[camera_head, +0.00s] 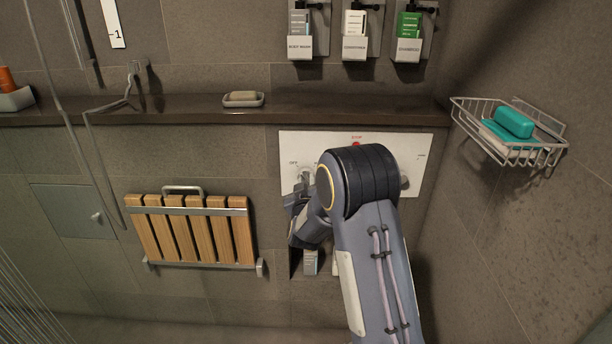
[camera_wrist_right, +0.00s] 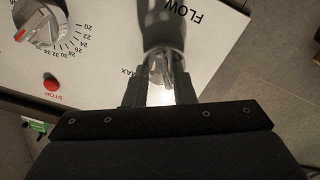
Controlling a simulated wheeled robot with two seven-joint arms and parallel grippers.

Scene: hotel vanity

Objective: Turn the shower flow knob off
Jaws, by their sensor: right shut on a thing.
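The white shower control panel (camera_head: 290,147) is on the back wall, with OFF lettering near its left end. The flow knob (camera_head: 305,172) is at the left of the panel, mostly hidden by my right gripper (camera_head: 303,191). In the right wrist view the flow knob (camera_wrist_right: 165,25) is metallic, beside the FLOW lettering, with MAX printed near it. My right gripper (camera_wrist_right: 161,85) is shut on the knob's narrow grip part, one finger on each side. The knob's pointer and exact setting cannot be read. My left gripper is not in view.
A numbered temperature knob (camera_wrist_right: 40,25) and red STOP mark (camera_wrist_right: 51,84) share the panel. A dark ledge (camera_head: 190,112) with a soap dish (camera_head: 243,100) runs above. A folded wooden seat (camera_head: 192,232) hangs left. A wire basket (camera_head: 515,145) juts from the right wall.

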